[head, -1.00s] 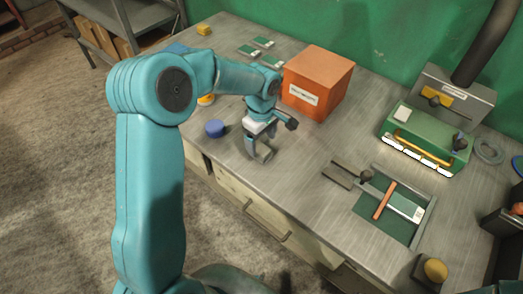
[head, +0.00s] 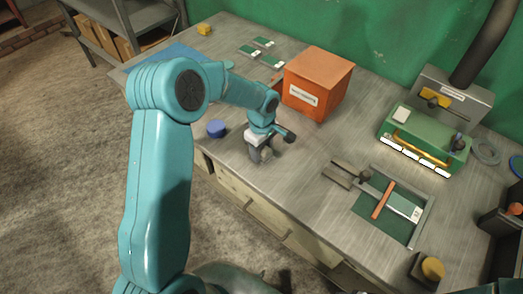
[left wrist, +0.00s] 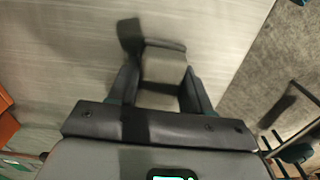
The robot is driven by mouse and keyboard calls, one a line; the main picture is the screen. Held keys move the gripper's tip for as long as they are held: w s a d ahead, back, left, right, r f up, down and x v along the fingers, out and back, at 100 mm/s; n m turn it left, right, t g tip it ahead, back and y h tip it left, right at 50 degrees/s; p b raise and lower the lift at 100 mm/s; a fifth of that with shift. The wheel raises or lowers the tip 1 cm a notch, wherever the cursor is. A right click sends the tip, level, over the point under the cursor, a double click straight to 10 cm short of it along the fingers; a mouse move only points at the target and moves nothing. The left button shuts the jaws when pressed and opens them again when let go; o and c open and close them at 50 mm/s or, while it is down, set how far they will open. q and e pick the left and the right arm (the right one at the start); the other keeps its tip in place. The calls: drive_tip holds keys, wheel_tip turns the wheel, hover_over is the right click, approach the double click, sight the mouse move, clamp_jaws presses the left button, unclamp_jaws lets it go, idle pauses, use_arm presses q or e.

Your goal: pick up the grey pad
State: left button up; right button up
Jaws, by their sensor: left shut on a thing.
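The grey pad (left wrist: 164,68) is a small block with a lighter grey-beige face, seen between the two dark fingers in the left wrist view. My left gripper (left wrist: 162,88) is shut on it, with a finger against each side. In the head view my left gripper (head: 261,153) points down near the front edge of the workbench, between the blue disc and the slotted tray. The pad is mostly hidden by the fingers there. I cannot tell whether it is clear of the bench top. My right gripper is not in view.
An orange box (head: 319,82) stands behind the gripper on the metal workbench (head: 300,165). A tray with a green board (head: 378,218) and a green machine (head: 425,140) stand right. Bare bench surrounds the gripper.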

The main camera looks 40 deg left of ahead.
use_arm(q)
wheel_tip(320, 180, up, 20)
drive_tip(key=b, duration=0.1)
idle(0.4)
drive_tip(key=shift+o, duration=1.3)
drive_tip(key=shift+c, duration=0.7)
